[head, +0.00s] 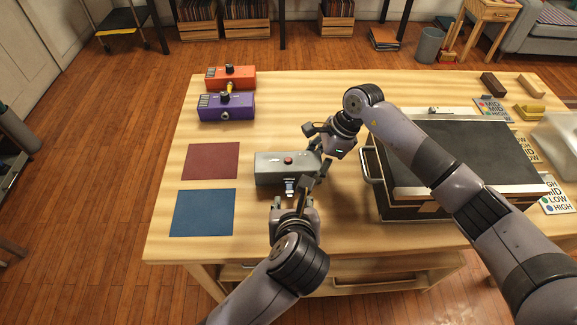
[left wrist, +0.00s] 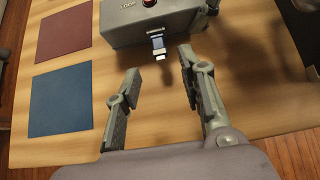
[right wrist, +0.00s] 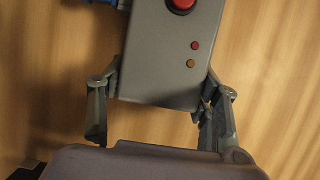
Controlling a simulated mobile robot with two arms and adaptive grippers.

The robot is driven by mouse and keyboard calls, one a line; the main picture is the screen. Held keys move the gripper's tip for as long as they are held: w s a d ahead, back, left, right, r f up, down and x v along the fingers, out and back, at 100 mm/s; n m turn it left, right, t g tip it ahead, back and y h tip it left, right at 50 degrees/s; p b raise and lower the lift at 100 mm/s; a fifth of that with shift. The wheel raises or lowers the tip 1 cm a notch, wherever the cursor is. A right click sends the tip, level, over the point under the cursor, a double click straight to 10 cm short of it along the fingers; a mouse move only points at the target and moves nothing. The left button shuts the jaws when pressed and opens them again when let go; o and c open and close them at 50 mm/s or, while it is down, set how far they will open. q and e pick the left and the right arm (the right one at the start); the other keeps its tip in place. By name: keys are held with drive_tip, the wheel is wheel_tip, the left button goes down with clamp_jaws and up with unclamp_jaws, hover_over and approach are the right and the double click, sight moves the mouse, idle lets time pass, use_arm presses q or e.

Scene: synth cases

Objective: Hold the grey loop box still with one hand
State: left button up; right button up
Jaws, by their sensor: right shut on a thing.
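The grey loop box (head: 270,168) lies on the wooden table, with a red button on top. It also shows in the left wrist view (left wrist: 175,22) and the right wrist view (right wrist: 165,70). My right gripper (head: 318,154) is shut on the box's right end; in the right wrist view its fingers (right wrist: 160,92) lie along both sides. A small blue and white connector (left wrist: 158,46) sticks out of the box's near side. My left gripper (head: 291,200) is open and empty, in front of this connector. In the left wrist view its fingers (left wrist: 163,75) are apart, short of the box.
A dark red mat (head: 211,161) and a blue mat (head: 202,212) lie left of the box. Purple (head: 226,107) and orange (head: 230,77) boxes stand behind. A large black case (head: 455,150) with a handle stands close on the right. Label cards (head: 556,195) lie beyond it.

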sight(290, 190)
use_arm(q)
drive_tip(key=x, duration=0.8)
drive_tip(key=shift+w, duration=0.15)
drive_tip(key=shift+c, duration=0.4)
drive_tip(key=shift+a, duration=0.1)
clamp_jaws()
drive_tip(key=shift+o, duration=1)
unclamp_jaws()
